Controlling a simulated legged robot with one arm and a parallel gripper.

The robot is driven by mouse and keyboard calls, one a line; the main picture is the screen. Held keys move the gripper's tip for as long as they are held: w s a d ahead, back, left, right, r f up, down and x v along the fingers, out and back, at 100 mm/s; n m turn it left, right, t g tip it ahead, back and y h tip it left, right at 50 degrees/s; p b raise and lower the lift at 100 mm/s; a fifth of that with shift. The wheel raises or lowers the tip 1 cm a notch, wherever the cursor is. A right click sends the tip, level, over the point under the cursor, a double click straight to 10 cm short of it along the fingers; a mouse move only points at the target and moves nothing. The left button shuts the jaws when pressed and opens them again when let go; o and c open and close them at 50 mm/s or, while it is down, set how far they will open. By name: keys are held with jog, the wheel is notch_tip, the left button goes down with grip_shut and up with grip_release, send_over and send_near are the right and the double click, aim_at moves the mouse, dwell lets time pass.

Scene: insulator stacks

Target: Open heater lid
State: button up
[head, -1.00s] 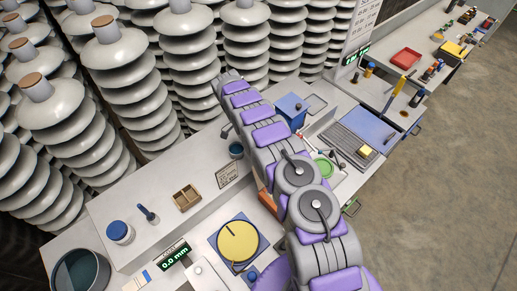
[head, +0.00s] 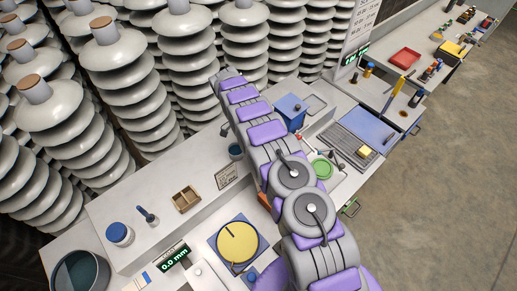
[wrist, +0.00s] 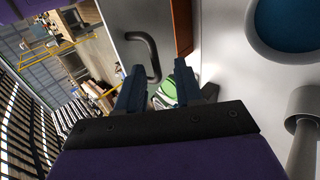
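A dark curved handle (wrist: 145,55) stands on a pale grey panel (wrist: 118,20) in the wrist view, just beyond my fingers. I cannot tell whether this panel is the heater lid. My gripper (wrist: 158,82) is open, with its two dark blue fingers apart. Nothing is held between them. A green and white object (wrist: 176,85) shows behind the fingers, deeper in the view. In the head view my arm crosses the bench and hides part of it. I cannot make out the gripper there, and no heater lid is clearly identifiable.
A blue box (head: 290,113) and a green round item (head: 322,168) stand right of my arm. A yellow disc (head: 238,243), wooden tray (head: 186,199) and blue-lidded jar (head: 119,234) lie left. Tall insulator stacks (head: 125,75) line the back. Open floor (head: 445,190) lies right.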

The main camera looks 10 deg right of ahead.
jog(key=s+d+r, duration=0.2)
jog(key=s+r, duration=0.1)
jog(key=s, duration=1.2)
jog(key=shift+s+d, duration=0.15)
jog(key=shift+s, duration=0.25)
jog(key=shift+c, duration=0.2)
